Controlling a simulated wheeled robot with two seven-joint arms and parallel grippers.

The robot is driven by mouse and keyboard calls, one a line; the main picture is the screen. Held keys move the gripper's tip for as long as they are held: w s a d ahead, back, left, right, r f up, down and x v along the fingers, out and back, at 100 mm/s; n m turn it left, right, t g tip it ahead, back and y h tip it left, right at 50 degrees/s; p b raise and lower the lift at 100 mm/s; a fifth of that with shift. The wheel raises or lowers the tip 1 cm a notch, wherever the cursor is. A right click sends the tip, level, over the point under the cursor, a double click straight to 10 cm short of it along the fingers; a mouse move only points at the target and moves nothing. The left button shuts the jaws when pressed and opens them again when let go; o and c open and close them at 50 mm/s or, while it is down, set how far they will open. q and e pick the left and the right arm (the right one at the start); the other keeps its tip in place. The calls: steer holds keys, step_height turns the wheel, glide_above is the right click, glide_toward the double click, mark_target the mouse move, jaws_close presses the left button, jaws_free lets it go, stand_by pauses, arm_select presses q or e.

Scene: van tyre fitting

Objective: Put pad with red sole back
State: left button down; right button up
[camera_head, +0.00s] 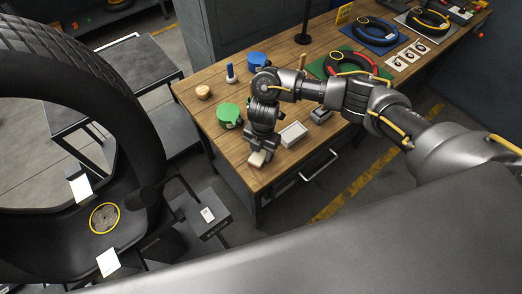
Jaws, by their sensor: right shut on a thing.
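My right gripper (263,148) points down over the front left edge of the wooden workbench (236,158). It is shut on a small pale block (257,159), which looks like the pad. Its sole faces down and no red shows. I cannot tell whether it touches the bench top. A white open tray (293,133) is just right of the gripper, and a small dark block with a grey top (321,115) lies further right. My left gripper is not in view.
A green tin (229,115), a blue tin (257,61), a wooden knob (203,92) and a blue-based stamp (230,74) stand on the bench. Coloured mats with rings lie at the back right. A large tyre (90,90) on a stand fills the left.

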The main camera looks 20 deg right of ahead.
mark_target(262, 150)
steer(key=shift+f, duration=0.1)
steer(key=shift+f, duration=0.15)
steer(key=o, duration=1)
steer(key=shift+c, duration=0.2)
steer(key=shift+r, duration=0.3)
step_height(262, 150, up, 12)
steer(key=b, duration=0.1)
steer(key=shift+w+d, duration=0.4)
steer(key=shift+d, duration=0.05)
